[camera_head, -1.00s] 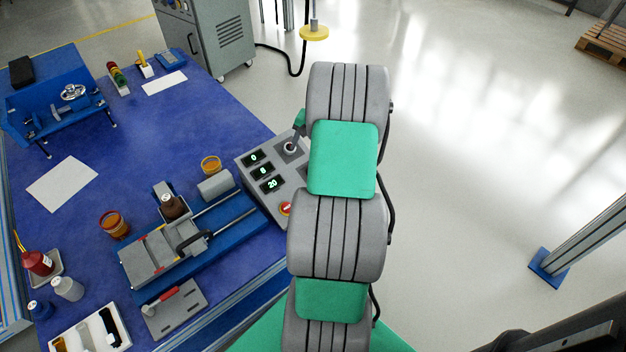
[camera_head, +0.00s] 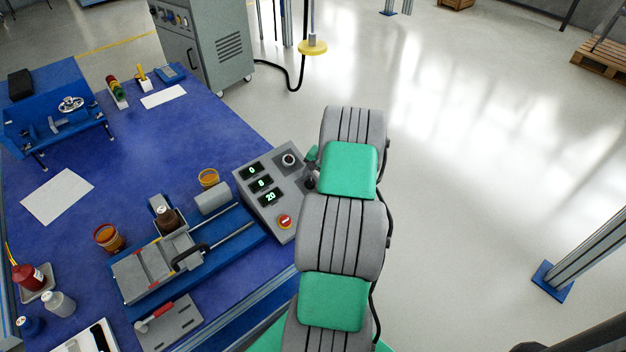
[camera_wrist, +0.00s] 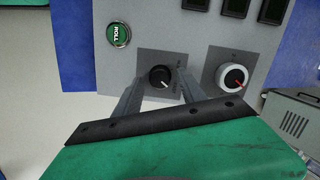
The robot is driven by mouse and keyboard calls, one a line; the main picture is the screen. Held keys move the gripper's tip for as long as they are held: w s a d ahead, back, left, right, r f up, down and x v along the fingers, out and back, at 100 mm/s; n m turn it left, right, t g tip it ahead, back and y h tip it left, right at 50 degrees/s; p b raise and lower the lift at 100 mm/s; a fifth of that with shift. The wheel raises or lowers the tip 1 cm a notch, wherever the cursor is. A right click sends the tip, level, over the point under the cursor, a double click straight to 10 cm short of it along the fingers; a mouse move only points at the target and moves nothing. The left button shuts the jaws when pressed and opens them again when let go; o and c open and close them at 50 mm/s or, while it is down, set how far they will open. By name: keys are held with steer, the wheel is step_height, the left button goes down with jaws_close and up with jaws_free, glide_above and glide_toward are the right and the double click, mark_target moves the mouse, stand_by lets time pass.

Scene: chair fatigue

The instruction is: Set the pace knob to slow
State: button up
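The grey control panel (camera_head: 262,210) stands at the right end of the blue table. In the wrist view, a black knob (camera_wrist: 160,76) with a white pointer line sits on a dark square plate. Its pointer aims to the lower right; small lettering beside it is too small to read surely. A white-rimmed knob (camera_wrist: 232,76) with a red pointer sits to its right; it also shows in the head view (camera_head: 289,159). My gripper (camera_wrist: 158,80) is open, its two fingers apart on either side of the black knob. I cannot tell whether they touch it.
A green ROLL button (camera_wrist: 118,34) is left of the black knob. The panel also bears lit displays (camera_head: 261,184) and a red stop button (camera_head: 285,221). A blue sled fixture (camera_head: 190,250) stands left of the panel.

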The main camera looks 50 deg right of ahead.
jaws_close()
steer(key=shift+n, duration=0.4)
steer(key=n+b, duration=0.1)
steer(key=n, duration=0.1)
steer(key=shift+w+n+g+b, duration=0.1)
steer(key=shift+n+g+b, duration=0.2)
steer(key=n+b, duration=0.1)
steer(key=n, duration=0.2)
steer(key=shift+a+n, duration=0.1)
steer(key=shift+n, duration=0.2)
steer(key=n+b, duration=0.1)
steer(key=n, duration=0.2)
steer(key=n+h+b, duration=0.1)
steer(key=n, duration=0.2)
steer(key=shift+w+a+r+n+g+b, duration=0.1)
steer(key=shift+a+n+g+b, duration=0.05)
steer(key=shift+n+g+b, duration=0.2)
steer(key=shift+o, duration=0.7)
jaws_free()
